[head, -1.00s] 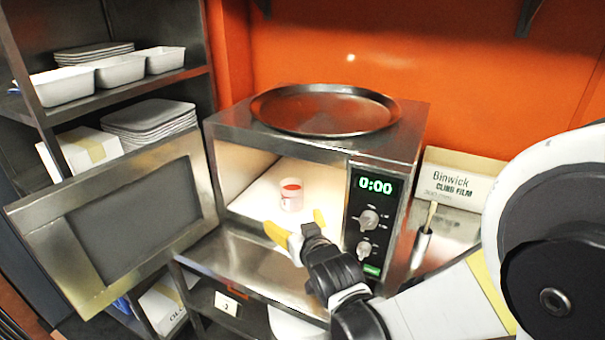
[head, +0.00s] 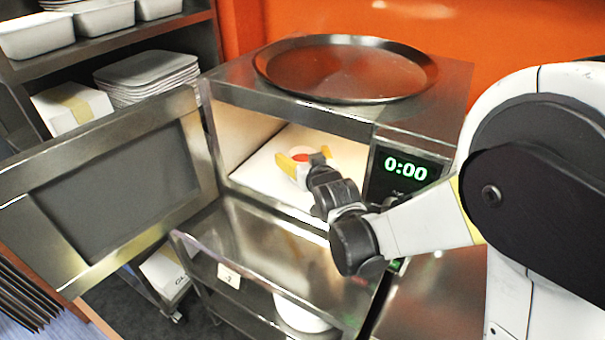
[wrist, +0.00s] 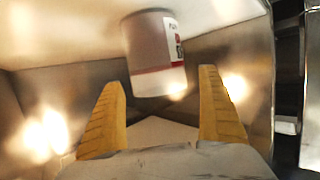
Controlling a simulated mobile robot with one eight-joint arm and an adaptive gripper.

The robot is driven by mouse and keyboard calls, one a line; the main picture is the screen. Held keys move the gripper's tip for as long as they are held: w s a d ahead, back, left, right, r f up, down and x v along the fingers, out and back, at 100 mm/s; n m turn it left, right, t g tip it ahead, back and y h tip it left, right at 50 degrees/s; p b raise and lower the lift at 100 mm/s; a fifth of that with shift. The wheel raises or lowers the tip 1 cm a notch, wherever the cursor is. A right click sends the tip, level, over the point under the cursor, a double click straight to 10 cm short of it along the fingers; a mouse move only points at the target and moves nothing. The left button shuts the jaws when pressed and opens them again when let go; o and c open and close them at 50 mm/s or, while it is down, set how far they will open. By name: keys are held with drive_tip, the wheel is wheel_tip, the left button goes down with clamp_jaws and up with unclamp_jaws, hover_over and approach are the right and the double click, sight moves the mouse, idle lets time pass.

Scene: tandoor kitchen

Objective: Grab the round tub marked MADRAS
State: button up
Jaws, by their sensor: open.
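A small round tub (head: 300,157) with a reddish top stands inside the open microwave, mostly hidden by my gripper in the head view. In the wrist view the tub (wrist: 150,48) is whitish and reddish, with a white label carrying red and dark marks. I cannot read a name on it. My gripper (head: 305,160) reaches in through the microwave's opening. Its yellow fingers are open, and in the wrist view the gripper (wrist: 162,78) has its fingertips on either side of the tub's near end. The tub lies between and just beyond them, not clasped.
The microwave (head: 235,92) has its door (head: 110,180) swung open to the left. A round metal tray (head: 340,65) lies on top. The control panel (head: 400,175) borders the opening on the right. A metal shelf (head: 250,240) is below.

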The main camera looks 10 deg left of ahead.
drive_tip(key=shift+w, duration=0.1)
drive_tip(key=c, duration=1.5)
drive_tip(key=shift+r, duration=0.15)
